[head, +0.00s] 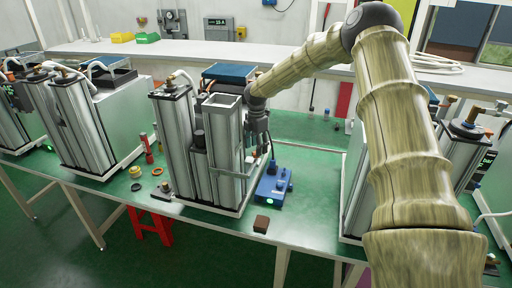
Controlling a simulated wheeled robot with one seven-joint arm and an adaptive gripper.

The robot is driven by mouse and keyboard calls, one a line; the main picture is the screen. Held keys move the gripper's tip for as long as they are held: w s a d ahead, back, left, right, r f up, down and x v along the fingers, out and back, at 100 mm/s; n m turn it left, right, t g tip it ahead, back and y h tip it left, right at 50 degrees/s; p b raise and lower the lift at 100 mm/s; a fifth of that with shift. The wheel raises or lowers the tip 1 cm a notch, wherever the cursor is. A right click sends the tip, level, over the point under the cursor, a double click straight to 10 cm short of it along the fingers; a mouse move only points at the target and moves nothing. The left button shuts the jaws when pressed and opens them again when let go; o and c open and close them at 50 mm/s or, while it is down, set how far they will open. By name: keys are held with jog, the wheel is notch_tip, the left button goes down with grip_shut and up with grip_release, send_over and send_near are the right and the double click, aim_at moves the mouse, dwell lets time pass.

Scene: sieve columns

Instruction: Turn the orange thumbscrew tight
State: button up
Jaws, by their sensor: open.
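I cannot clearly make out the orange thumbscrew. A small orange spot (489,131) shows on the column unit at the right, too small to identify. My gripper (262,156) points down just right of the middle unit's right column (222,150), above a small blue device (273,182). It looks empty and is open, though its fingers are small and dark here. I cannot tell whether it touches the column. My arm hides part of the right unit.
The green bench (310,180) carries more column units, such as the left one (85,125). A small brown block (261,224) lies at the front edge. Red-capped vials (148,153) and a yellow ring (136,171) stand left.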

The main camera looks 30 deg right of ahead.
jog(key=shift+s+f, duration=0.35)
jog(key=shift+s, duration=0.05)
jog(key=shift+w+f+p, duration=0.3)
jog(key=shift+f+p, duration=0.05)
jog(key=shift+f, duration=0.3)
jog(key=shift+s+r, duration=0.15)
jog(key=shift+s, duration=0.05)
jog(key=shift+c, duration=0.6)
jog(key=c, duration=0.9)
